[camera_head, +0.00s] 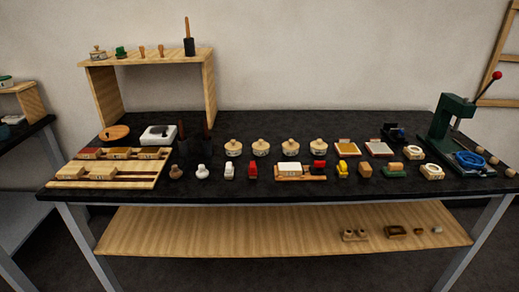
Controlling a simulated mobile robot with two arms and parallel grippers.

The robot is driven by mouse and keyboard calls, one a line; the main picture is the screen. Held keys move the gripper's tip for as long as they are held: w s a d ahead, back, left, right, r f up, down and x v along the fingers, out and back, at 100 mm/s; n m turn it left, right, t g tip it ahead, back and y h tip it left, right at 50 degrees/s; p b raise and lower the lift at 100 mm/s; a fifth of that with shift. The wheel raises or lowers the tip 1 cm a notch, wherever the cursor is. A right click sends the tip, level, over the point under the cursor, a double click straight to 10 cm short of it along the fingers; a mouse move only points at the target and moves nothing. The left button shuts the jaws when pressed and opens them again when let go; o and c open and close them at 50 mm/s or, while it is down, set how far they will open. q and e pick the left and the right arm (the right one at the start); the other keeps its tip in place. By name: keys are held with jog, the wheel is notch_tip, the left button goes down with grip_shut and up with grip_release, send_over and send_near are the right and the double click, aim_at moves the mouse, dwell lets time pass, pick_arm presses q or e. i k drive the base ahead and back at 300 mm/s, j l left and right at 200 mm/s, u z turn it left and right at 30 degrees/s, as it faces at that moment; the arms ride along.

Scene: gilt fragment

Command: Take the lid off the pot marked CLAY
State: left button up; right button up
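Several small cream pots with rounded tan lids stand in a row at the middle of the black tabletop: a first pot (233,149), a second pot (261,149), a third pot (291,149) and a fourth pot (319,147). Each lid sits on its pot. Dark marks show on their fronts, but they are too small to read, so I cannot tell which is marked CLAY. A similar lidded pot (98,54) stands on the raised wooden shelf at the back left. Neither of my grippers is in view.
Small stamps and blocks, including a red one (252,170), stand in front of the pots. Two dark upright holders (183,142) stand left of them. A wooden rack (70,172) lies at left, a green press (446,122) stands at right. The tabletop behind the pots is clear.

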aim_at(261, 145)
jog(key=i+l+u, duration=0.15)
jog(key=u, duration=0.3)
jog(key=l+u, duration=0.25)
jog(key=u, duration=0.2)
jog(key=i+l+u, duration=0.1)
jog(key=l+u, duration=0.2)
jog(key=u, duration=0.15)
